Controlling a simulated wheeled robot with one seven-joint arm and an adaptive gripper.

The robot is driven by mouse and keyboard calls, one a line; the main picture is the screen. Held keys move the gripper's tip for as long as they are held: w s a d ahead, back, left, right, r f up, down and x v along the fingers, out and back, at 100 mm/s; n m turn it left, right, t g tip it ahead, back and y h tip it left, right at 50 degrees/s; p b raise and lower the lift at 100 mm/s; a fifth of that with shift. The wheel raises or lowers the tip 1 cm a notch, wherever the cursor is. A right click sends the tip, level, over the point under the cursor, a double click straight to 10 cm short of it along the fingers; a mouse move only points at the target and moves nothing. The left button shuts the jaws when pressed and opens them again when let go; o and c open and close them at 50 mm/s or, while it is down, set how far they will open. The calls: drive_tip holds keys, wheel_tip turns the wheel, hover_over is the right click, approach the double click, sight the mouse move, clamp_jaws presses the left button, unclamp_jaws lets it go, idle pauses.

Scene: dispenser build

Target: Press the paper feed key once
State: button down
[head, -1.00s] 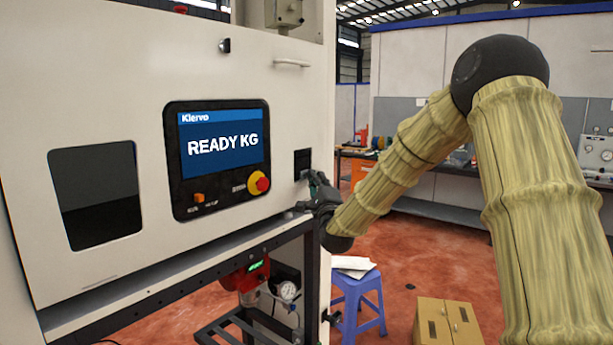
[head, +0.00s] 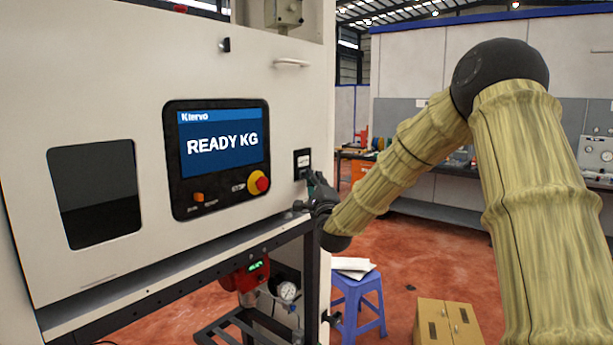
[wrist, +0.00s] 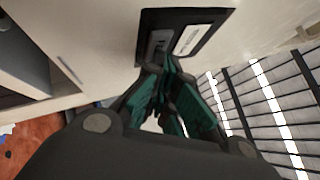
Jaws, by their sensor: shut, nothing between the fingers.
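A small dark panel (head: 303,153) is set in the white machine front, right of the screen. It also shows in the wrist view (wrist: 208,18), with a grey key-like part (wrist: 158,44) and a white strip (wrist: 187,40) side by side. I cannot tell whether the strip is paper or a label. My gripper (head: 309,176) is shut and empty, its tips at the panel's lower edge. In the wrist view, my gripper's tips (wrist: 164,66) are just at the grey part's near end. I cannot tell whether they touch it; no lettering on it is readable.
A screen (head: 222,143) reads "READY KG", with a red emergency stop (head: 262,184) and an orange switch (head: 199,197) below. A door handle (head: 291,63) sits above the panel. A blue stool (head: 357,295) and a cardboard box (head: 447,320) stand on the floor at right.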

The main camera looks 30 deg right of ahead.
idle(0.4)
drive_tip(key=shift+s+d+b, duration=0.3)
drive_tip(key=shift+s+b, duration=0.05)
drive_tip(key=shift+s, duration=0.4)
drive_tip(key=shift+s+d+b, duration=0.15)
drive_tip(key=shift+s+d, duration=0.15)
drive_tip(key=shift+s, duration=0.45)
drive_tip(key=shift+s+d+b, duration=0.2)
drive_tip(key=shift+s+d, duration=0.15)
drive_tip(key=shift+s, duration=0.45)
drive_tip(key=shift+s+d+b, duration=0.15)
drive_tip(key=shift+s+d, duration=0.15)
drive_tip(key=shift+s, duration=0.45)
